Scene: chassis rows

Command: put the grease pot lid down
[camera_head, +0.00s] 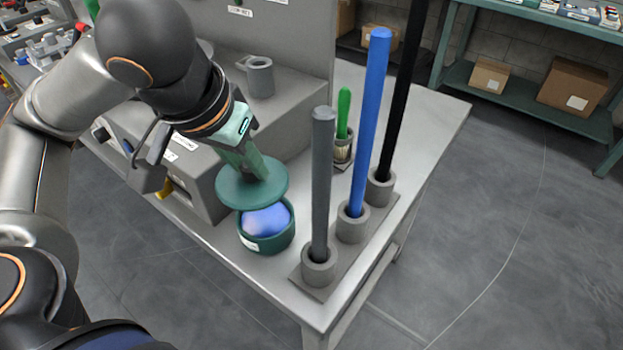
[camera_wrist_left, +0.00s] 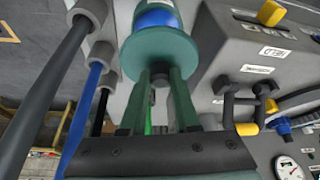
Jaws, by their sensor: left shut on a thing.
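The grease pot lid (camera_head: 228,191) is a flat dark green disc. My left gripper (camera_head: 256,172) is shut on it from above and holds it over the grease pot (camera_head: 268,243). The lid also shows in the left wrist view (camera_wrist_left: 160,48), with its dark knob between the two fingers (camera_wrist_left: 160,80). The pot is a round green tub with a white label, standing on the metal bench near its front edge. Blue grease (camera_head: 266,220) shows in its open mouth below the lid. The lid looks apart from the pot and hides part of its rim. My right gripper is not in view.
Right of the pot, a rack holds upright grey (camera_head: 322,180), blue (camera_head: 367,130) and black (camera_head: 403,90) rods. A cup with a green-handled brush (camera_head: 343,115) stands behind them. A grey machine housing (camera_head: 285,120) is behind and left of the pot. The bench's right part (camera_head: 440,115) is clear.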

